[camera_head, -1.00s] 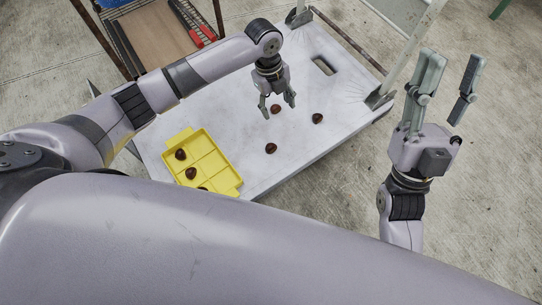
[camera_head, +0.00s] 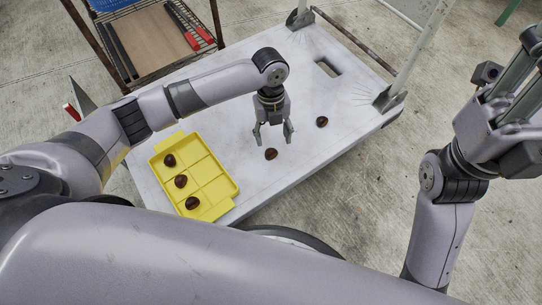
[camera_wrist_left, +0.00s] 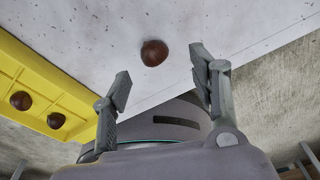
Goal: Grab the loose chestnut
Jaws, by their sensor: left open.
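A loose brown chestnut (camera_head: 271,154) lies on the white platform (camera_head: 225,105), just in front of my left gripper (camera_head: 273,137). The left gripper points down, open and empty, its fingertips apart on either side. In the left wrist view the chestnut (camera_wrist_left: 154,53) sits beyond the open fingertips (camera_wrist_left: 160,72), touching neither. A second loose chestnut (camera_head: 322,122) lies farther right. The yellow crate (camera_head: 222,205) holds three chestnuts in its left column of compartments. My right gripper (camera_head: 515,95) is at the right edge, away from the platform, its fingers partly cut off.
A rack (camera_head: 150,40) with red-handled tools stands behind the platform at upper left. Metal posts (camera_head: 415,50) rise from the platform's far right side. The platform between the crate and the loose chestnuts is clear. Concrete floor surrounds it.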

